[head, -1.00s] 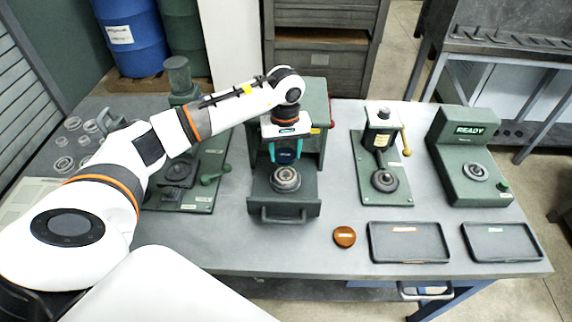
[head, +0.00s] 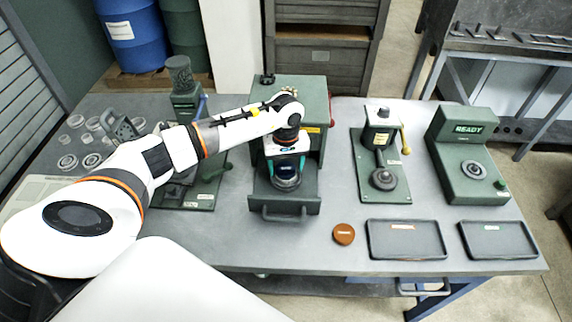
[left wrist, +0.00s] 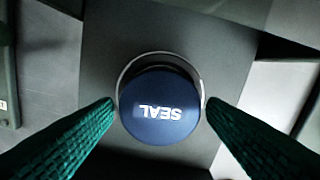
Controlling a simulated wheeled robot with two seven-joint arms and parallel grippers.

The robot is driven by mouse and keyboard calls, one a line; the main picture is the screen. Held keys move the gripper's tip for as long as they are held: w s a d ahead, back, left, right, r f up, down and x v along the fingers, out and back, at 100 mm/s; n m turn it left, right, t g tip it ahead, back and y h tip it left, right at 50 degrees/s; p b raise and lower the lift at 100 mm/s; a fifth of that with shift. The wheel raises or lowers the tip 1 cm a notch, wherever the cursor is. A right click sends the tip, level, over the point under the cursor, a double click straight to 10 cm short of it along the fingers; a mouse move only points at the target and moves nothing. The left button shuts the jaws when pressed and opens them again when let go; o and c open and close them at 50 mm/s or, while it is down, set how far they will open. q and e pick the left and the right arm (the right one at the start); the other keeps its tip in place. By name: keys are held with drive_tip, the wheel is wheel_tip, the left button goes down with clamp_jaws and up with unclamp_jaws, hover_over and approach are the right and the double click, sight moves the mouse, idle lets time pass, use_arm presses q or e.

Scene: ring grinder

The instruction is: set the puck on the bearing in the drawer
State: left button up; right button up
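The puck is a dark blue disc marked SEAL in the left wrist view (left wrist: 160,108); it also shows in the head view (head: 287,170). My left gripper (head: 287,172) points down over the drawer, its green fingers (left wrist: 161,104) at the puck's two sides, and it appears shut on the puck. The bearing's silver rim (left wrist: 160,57) shows around the puck's far edge, directly beneath it. The rest of the bearing is hidden. I cannot tell whether the puck touches it. The green drawer (head: 262,207) is pulled out of its housing. My right gripper is not in view.
An orange disc (head: 344,234) lies right of the drawer, beside two dark trays (head: 373,252) (head: 467,251). A lever press (head: 367,190) and a READY machine (head: 463,150) stand to the right. A green fixture (head: 187,105) stands to the left, with several loose rings (head: 67,162) beyond.

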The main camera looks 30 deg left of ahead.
sight(286, 169)
use_arm(q)
drive_tip(key=shift+o, duration=0.4)
drive_tip(key=shift+r, duration=0.1)
drive_tip(key=shift+r+p, duration=0.2)
drive_tip(key=shift+p, duration=0.2)
wheel_tip(286, 169, up, 12)
drive_tip(key=b, duration=0.3)
drive_tip(key=shift+b, duration=0.3)
drive_tip(key=shift+f, duration=0.1)
